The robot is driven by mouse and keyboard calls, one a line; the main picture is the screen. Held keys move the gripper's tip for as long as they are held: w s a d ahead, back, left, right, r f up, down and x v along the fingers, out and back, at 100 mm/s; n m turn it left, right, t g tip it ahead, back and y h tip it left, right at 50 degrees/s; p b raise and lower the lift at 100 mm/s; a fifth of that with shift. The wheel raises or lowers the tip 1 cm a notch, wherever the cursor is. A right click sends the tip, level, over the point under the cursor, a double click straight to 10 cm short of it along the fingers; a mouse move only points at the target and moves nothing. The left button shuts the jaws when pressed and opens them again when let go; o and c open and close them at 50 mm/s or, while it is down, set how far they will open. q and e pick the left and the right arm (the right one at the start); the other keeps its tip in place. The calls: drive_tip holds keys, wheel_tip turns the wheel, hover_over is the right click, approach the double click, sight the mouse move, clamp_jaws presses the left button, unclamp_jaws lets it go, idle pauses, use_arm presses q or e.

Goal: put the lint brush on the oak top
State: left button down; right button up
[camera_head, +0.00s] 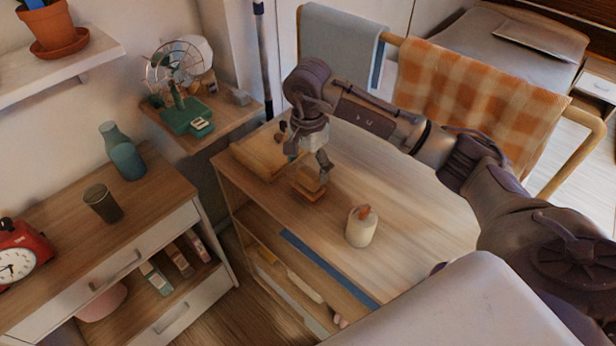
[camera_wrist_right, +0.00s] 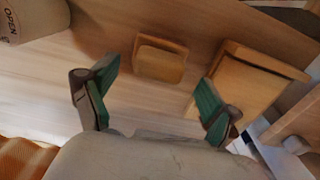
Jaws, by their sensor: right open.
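A small wooden block-like piece with a paler tan face, which looks like the lint brush (camera_head: 309,186), lies on the pale wood table top (camera_head: 400,185). My right gripper (camera_head: 308,166) hangs just above it, pointing down. In the right wrist view the open green-padded fingers (camera_wrist_right: 152,98) stand wide apart, and the piece (camera_wrist_right: 160,60) lies beyond them, between their lines, ungripped. I cannot tell for certain which wooden surface is the oak top; the drawer unit at left also has a brown wood top (camera_head: 150,205). My left gripper is not in view.
A wooden box or tray (camera_head: 258,160) lies close beside the piece. A cream jar (camera_head: 361,228) stands on the table nearer me. The drawer unit carries a teal bottle (camera_head: 124,155), a dark cup (camera_head: 103,204) and a red clock (camera_head: 20,255). A towel rail borders the table behind.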

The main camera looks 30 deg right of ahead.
sight(308, 173)
wheel_tip(308, 173, up, 8)
drive_tip(key=b, duration=0.1)
drive_tip(key=shift+f, duration=0.15)
idle(0.5)
